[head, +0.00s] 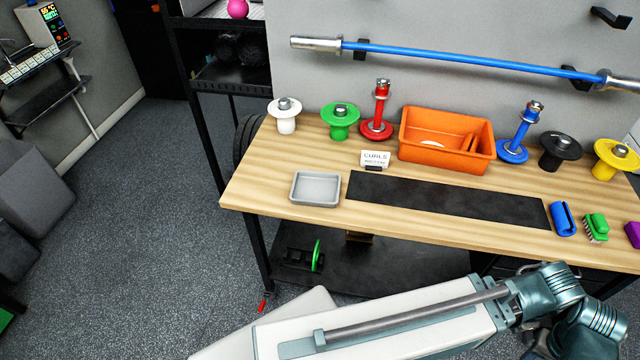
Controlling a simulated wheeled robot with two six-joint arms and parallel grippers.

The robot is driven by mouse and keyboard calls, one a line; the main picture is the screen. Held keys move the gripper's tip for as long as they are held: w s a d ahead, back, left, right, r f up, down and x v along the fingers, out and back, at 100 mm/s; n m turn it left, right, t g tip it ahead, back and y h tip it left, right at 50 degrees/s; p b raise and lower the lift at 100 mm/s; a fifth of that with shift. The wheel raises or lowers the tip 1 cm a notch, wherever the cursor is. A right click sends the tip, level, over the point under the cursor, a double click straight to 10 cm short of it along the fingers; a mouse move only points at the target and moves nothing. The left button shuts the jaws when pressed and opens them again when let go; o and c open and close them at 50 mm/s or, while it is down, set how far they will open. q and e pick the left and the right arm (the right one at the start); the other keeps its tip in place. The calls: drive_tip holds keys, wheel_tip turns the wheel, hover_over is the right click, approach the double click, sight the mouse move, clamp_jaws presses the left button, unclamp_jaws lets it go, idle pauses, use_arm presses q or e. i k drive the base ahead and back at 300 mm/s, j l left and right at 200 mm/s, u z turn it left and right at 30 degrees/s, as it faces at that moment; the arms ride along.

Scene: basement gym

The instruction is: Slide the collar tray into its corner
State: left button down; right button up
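A shallow grey tray (315,188), which I take to be the collar tray, lies on the wooden workbench (258,172). It sits near the front edge toward the left end, just left of the black mat (450,200). It looks empty. Bare wood shows between it and the bench's left edge. One of my arms crosses the bottom of the head view, below the bench front, with its joints at the lower right. Neither gripper can be seen, and nothing touches the tray.
A small "CURLS" card (375,159) stands behind the mat. An orange bin (446,139), a red stand (378,115), a blue stand (518,135) and several coloured flanged holders line the back. A blue roll (563,218) and green brush (596,227) lie at right. A blue barbell (470,59) hangs on the wall.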

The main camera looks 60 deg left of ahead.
sight(309, 188)
drive_tip(key=u, duration=2.05)
drive_tip(key=i+l+z, duration=0.1)
drive_tip(key=i+z, duration=0.35)
drive_tip(key=i, duration=0.1)
